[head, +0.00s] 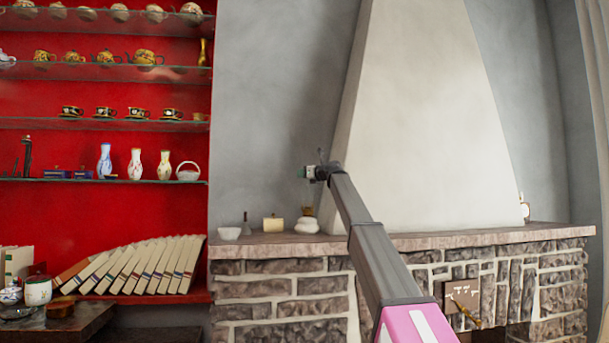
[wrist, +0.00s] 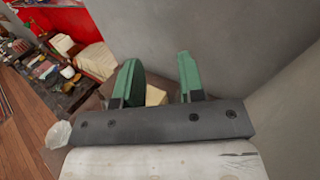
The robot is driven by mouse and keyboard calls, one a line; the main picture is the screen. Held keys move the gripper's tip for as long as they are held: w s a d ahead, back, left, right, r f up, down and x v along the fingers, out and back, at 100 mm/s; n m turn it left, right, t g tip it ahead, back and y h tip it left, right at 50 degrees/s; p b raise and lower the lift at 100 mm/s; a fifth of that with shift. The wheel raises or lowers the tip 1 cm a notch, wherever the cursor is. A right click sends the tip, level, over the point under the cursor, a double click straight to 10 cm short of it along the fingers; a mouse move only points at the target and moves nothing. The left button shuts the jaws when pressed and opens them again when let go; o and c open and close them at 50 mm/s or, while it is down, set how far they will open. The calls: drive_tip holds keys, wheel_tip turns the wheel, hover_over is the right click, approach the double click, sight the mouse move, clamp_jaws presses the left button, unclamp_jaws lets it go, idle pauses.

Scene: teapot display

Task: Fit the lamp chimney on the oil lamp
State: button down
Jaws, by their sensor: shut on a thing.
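The oil lamp (head: 307,226) stands upright on the stone mantel, with a rounded white base and a brass-coloured burner on top. My gripper (head: 308,172) is above the lamp, close to the wall. Its green fingers (wrist: 160,70) show apart in the wrist view, shut on the lamp chimney. The chimney (head: 308,190) is clear glass and shows only as a faint outline under the fingers, above the burner. I cannot tell whether its lower end touches the burner. In the wrist view I cannot make out the glass or the lamp.
On the mantel (head: 450,238), left of the lamp, are a cream block (head: 272,224), a small dark pointed object (head: 247,224) and a pale bowl (head: 228,233). The sloping chimney breast (head: 440,120) rises behind my arm. Glass shelves (head: 110,125) with teapots, cups and vases stand left.

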drive_tip(key=shift+f, duration=0.35)
drive_tip(key=c, duration=0.7)
unclamp_jaws()
drive_tip(key=shift+r, duration=0.1)
drive_tip(key=shift+r, duration=0.55)
drive_tip(key=shift+v, duration=6.05)
drive_tip(key=shift+f, duration=0.1)
